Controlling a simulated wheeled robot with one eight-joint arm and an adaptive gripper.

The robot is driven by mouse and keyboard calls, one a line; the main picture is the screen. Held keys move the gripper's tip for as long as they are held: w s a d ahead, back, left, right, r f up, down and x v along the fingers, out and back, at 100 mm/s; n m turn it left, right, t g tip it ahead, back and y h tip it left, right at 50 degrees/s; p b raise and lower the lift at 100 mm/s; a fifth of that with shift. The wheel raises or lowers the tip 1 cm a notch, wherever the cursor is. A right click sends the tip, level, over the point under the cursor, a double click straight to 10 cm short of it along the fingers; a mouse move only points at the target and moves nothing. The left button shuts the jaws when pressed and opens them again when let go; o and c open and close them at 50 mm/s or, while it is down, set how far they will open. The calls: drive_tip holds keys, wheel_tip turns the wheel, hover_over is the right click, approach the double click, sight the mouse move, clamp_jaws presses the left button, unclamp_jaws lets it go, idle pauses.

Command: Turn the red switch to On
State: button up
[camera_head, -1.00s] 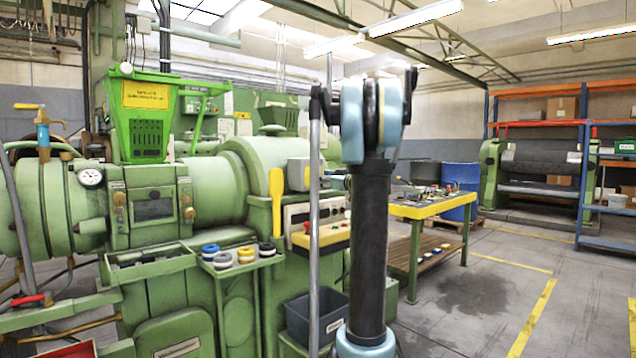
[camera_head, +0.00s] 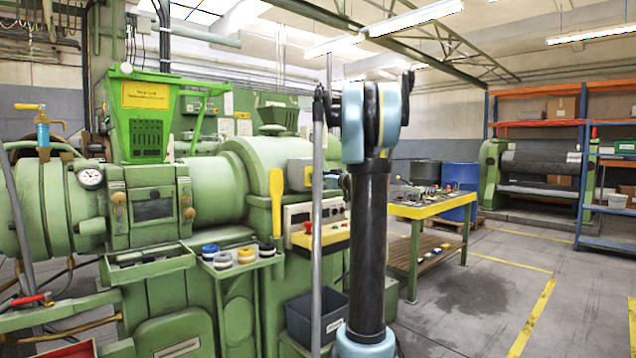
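A grey pole passes just right of the knob and hides part of the box. A red handle (camera_head: 30,299) is also visible at the machine's lower left. I cannot tell which of these is the red switch, nor read any On mark. My arm rises in front of the camera at the centre, but its gripper is not visible.
A green workbench with a yellow edge (camera_head: 418,212) and tools on top stands right of my arm. A grey bin (camera_head: 300,318) sits below the control box. Blue and orange shelving (camera_head: 583,165) is at the far right. The floor at right is clear.

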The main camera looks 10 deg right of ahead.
drive_tip(key=shift+m, duration=0.3)
drive_tip(key=shift+r+m+g, duration=0.1)
drive_tip(key=shift+m+g, duration=0.1)
drive_tip(key=shift+m, duration=4)
drive_tip(key=shift+r+m+g, duration=0.1)
drive_tip(key=shift+m+g, duration=0.1)
drive_tip(key=shift+m, duration=4)
drive_tip(key=shift+s, duration=0.1)
drive_tip(key=o, duration=1)
drive_tip(key=shift+f, duration=0.1)
drive_tip(key=shift+o, duration=0.2)
